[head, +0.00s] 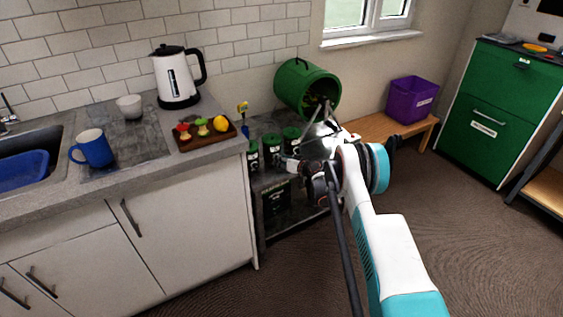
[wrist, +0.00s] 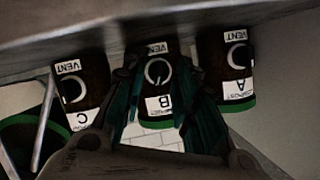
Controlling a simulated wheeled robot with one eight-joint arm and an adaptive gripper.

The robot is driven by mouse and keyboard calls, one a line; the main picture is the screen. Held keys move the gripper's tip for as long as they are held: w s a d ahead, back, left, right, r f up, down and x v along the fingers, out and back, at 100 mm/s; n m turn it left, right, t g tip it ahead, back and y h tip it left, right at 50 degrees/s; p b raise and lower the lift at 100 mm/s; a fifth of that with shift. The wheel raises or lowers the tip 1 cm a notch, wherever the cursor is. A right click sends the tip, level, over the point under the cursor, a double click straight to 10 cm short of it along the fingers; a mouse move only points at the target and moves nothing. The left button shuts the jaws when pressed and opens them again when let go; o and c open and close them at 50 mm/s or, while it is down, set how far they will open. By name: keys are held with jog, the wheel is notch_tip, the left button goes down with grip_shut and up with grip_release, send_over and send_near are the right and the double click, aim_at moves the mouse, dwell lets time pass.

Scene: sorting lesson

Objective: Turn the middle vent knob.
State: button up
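Three dark canisters with green lids stand in a row on a low shelf beside the counter. In the wrist view they appear upside down, marked C (wrist: 80,90), B (wrist: 158,95) and A (wrist: 227,70), each with a VENT label and a white dial ring. The middle vent knob (wrist: 157,71) is on canister B. My gripper (wrist: 160,84) is in front of B, its dark teal fingers spread apart on either side of the knob. Whether they touch it cannot be told. In the head view my gripper (head: 300,164) partly hides the canisters.
A green bin (head: 300,85) lies tipped behind my gripper, with a wooden bench (head: 385,127) and purple box (head: 411,99) to the right. The counter edge (head: 215,153) is close on the left. Open floor lies at the right.

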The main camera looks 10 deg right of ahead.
jog(key=v, duration=1.2)
